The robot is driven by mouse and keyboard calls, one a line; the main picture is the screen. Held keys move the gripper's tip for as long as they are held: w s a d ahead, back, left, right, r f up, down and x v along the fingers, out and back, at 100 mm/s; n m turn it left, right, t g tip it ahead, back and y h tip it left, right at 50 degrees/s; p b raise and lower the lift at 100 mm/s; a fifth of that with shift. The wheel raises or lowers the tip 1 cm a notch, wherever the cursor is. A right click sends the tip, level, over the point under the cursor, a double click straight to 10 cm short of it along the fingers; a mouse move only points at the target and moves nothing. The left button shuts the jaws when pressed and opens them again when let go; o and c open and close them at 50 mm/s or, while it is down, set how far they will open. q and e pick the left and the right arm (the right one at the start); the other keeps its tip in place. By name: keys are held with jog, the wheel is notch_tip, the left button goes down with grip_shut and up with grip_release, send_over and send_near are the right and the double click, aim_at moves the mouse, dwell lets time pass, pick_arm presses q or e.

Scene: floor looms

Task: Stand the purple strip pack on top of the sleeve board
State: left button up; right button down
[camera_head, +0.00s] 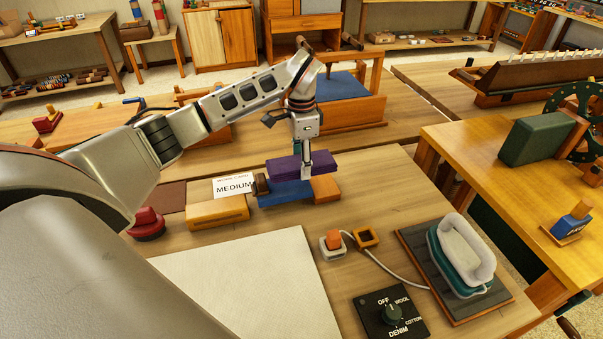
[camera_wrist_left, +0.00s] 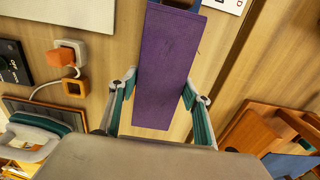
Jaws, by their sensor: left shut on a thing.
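The purple strip pack (camera_head: 285,166) is a long flat block lying level above the low blue block (camera_head: 285,194). I cannot tell whether it touches the blue block. My left gripper (camera_head: 307,171) points down and is shut on the pack near its right end. In the left wrist view the pack (camera_wrist_left: 164,70) runs lengthwise between the fingers (camera_wrist_left: 160,108). A blue-topped wooden stand (camera_head: 368,108) behind the arm looks like the sleeve board. The arm partly hides it, and it shows at the lower right of the left wrist view (camera_wrist_left: 262,128). My right gripper is not in view.
An orange block (camera_head: 326,188), a MEDIUM card (camera_head: 233,190) and a mustard block (camera_head: 217,212) are near the pack. The iron (camera_head: 465,255), dial box (camera_head: 392,313) and a corded plug (camera_head: 333,242) lie nearer. The table right of the orange block is clear.

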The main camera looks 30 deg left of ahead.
aim_at(301, 182)
pick_arm(q)
jog(key=shift+f, duration=2.1)
jog(key=shift+f, duration=0.2)
jog(key=o, duration=1.2)
notch_tip(301, 182, up, 12)
jog(key=shift+r, duration=0.2)
